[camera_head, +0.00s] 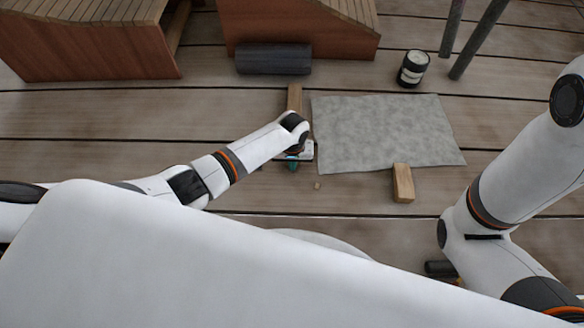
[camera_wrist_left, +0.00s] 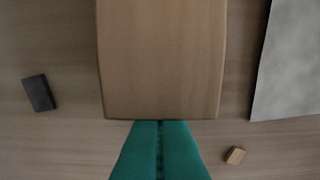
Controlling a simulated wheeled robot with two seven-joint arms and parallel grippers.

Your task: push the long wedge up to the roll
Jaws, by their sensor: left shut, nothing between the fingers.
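The long wedge (camera_head: 295,97) is a pale wooden block lying on the plank deck, its near part hidden by my left arm in the head view. It fills the upper middle of the left wrist view (camera_wrist_left: 160,55). The roll (camera_head: 273,60) is a dark grey cylinder lying crosswise just beyond the wedge's far end; a narrow gap seems to show between them. My left gripper (camera_head: 293,163) is shut and empty, low behind the wedge. Its teal fingertips (camera_wrist_left: 160,124) are at the wedge's near end, touching or almost touching it. My right gripper is not in view.
A grey sheet (camera_head: 380,125) lies right of the wedge, with a shorter wooden block (camera_head: 403,184) at its near edge. A dark can (camera_head: 413,68) and wooden structures (camera_head: 295,32) stand beyond. A small wood bit (camera_wrist_left: 235,155) and dark block (camera_wrist_left: 39,93) lie nearby.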

